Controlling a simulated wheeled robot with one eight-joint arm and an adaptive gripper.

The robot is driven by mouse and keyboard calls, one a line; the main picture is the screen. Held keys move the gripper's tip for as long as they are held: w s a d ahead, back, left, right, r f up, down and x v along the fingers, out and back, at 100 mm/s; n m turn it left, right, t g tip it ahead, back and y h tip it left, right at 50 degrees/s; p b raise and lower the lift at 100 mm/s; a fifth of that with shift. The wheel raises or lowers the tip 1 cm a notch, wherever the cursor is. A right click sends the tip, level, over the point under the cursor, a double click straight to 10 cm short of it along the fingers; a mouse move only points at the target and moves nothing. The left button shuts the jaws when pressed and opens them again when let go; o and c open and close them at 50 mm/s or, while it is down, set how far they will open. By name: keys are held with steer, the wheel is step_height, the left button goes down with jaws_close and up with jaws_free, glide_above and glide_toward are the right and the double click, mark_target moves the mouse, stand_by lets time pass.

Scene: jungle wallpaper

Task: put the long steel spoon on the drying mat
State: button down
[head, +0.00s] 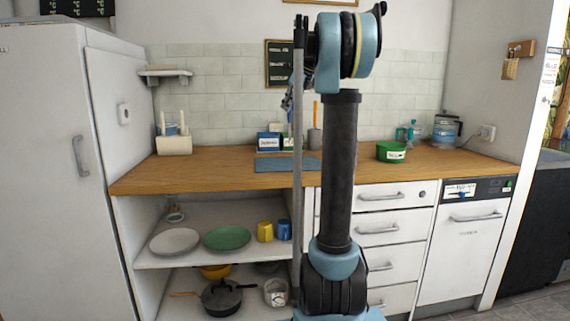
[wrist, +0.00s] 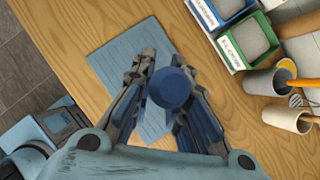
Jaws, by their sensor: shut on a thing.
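The blue drying mat (wrist: 112,62) lies flat on the wooden worktop in the wrist view; it also shows in the head view (head: 275,165). My gripper (wrist: 165,90) is above the mat, its fingers shut on a blue round-ended thing (wrist: 171,88). That thing is seen end-on, so its length is hidden and I cannot tell whether it is part of the spoon. In the head view my gripper (head: 288,101) is small and partly behind my arm. I cannot make out a long steel spoon for certain in either view.
Blue and green labelled boxes (wrist: 243,40) stand beside the mat. A grey crock (wrist: 268,80) and a pale crock (wrist: 282,117) with utensils stand to the right. A green tub (head: 391,152) stands farther right on the worktop (head: 225,165). The worktop left of the mat is bare.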

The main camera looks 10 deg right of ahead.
mark_target(289, 115)
steer(key=shift+w+f, duration=0.1)
steer(key=shift+w, duration=0.15)
steer(key=f, duration=0.4)
steer(key=shift+w+f, duration=0.2)
steer(key=shift+f, duration=2.7)
steer(key=c, duration=1.6)
jaws_free()
steer(key=shift+o, duration=0.2)
steer(key=v, duration=1.2)
